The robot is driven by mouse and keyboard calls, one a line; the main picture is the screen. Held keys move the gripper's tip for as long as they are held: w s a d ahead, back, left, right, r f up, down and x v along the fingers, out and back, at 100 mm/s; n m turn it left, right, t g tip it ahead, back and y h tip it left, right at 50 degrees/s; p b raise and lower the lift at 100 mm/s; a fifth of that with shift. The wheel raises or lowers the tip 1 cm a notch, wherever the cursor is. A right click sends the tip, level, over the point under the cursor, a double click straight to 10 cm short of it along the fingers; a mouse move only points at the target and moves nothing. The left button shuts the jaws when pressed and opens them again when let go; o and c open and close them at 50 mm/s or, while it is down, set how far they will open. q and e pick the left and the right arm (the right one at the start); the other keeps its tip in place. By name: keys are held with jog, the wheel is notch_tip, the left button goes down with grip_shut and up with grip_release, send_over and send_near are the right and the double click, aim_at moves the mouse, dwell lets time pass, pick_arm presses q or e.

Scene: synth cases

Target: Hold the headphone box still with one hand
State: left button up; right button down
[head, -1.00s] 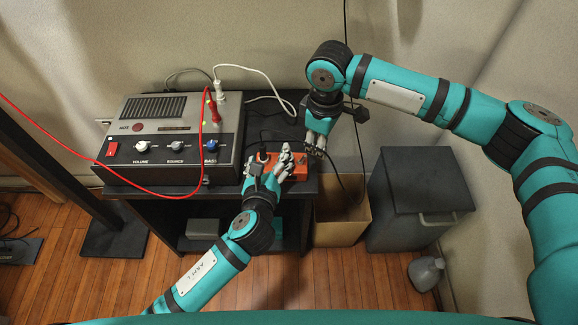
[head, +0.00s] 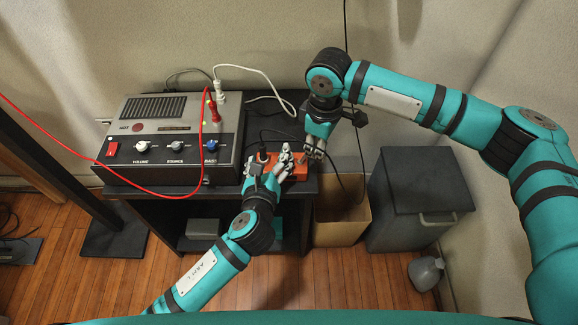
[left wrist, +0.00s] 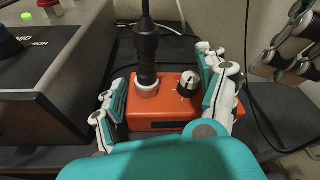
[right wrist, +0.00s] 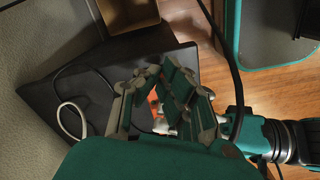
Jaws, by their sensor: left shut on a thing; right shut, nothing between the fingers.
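The headphone box is a small orange box (head: 298,172) on the dark table top, right of the big amplifier. In the left wrist view the box (left wrist: 145,108) carries a black plug standing upright in a metal socket and a silver-black knob. My left gripper (head: 272,163) is shut on the box, with a finger along each side of it. My right gripper (head: 312,156) is shut and empty, just right of the box's back edge. In the right wrist view its fingers (right wrist: 158,78) partly hide the box (right wrist: 153,104). I cannot tell whether they touch it.
The grey amplifier (head: 170,129) has a red plug, a white plug and a trailing red cable. A black cable runs from the box's plug. An open cardboard bin (head: 340,231) and a dark lidded bin (head: 412,190) stand on the floor at right.

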pick_arm(q)
jog(key=shift+s+f, duration=0.1)
jog(key=shift+f, duration=0.25)
pick_arm(e)
jog(key=shift+f, duration=1.1)
jog(key=shift+a, duration=0.7)
jog(key=shift+d, duration=0.8)
notch_tip(320, 180, up, 8)
